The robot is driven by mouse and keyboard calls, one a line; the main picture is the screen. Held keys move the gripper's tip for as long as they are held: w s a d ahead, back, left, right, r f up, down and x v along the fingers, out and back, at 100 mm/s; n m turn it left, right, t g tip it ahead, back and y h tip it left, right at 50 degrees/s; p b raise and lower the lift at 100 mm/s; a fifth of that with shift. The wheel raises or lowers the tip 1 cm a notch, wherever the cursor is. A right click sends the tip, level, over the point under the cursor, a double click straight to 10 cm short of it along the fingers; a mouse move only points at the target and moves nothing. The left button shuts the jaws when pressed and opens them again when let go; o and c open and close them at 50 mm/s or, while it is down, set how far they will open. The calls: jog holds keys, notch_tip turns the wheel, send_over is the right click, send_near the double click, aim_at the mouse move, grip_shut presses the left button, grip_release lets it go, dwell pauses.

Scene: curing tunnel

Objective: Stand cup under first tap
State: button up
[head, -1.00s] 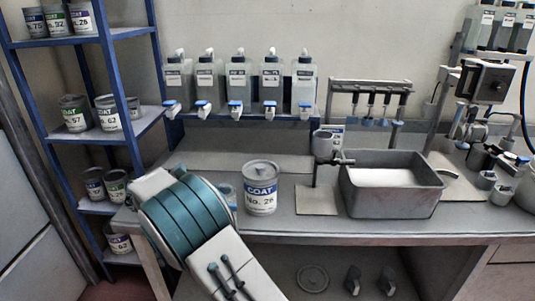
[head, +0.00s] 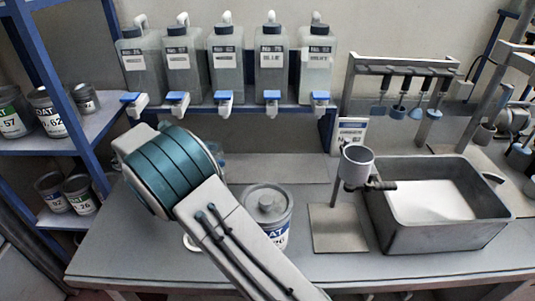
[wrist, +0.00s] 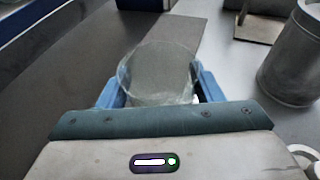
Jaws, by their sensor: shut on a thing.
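A clear, see-through cup (wrist: 160,72) is between the two blue fingers of my gripper (wrist: 157,86) in the wrist view. The gripper is shut on it, and its mouth faces the camera. In the head view my arm hides most of the gripper and cup. A row of bottles with blue-and-white taps stands on a raised blue shelf at the back. The leftmost tap (head: 134,103) is behind and to the left of my arm. I cannot tell from these frames how high the cup is above the bench.
A lidded grey can (head: 268,203) stands right of my arm. Beyond it are a stand with a small grey cup (head: 356,164) and a grey tub (head: 440,240) of white material. A blue rack (head: 90,130) of cans is at left. The bench (head: 130,245) is clear at front left.

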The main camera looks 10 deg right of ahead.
jog(key=x, duration=0.6)
jog(key=r+x, duration=0.1)
jog(key=x, duration=0.5)
jog(key=r+x, duration=0.1)
jog(key=x, duration=0.5)
jog(key=shift+d+r+p, duration=0.15)
jog(key=shift+d+p, duration=0.2)
jog(key=shift+p, duration=0.05)
jog(key=shift+f, duration=0.2)
jog(key=shift+f, duration=0.1)
jog(key=shift+f, duration=0.1)
jog(key=o, duration=1)
jog(key=shift+o, duration=0.2)
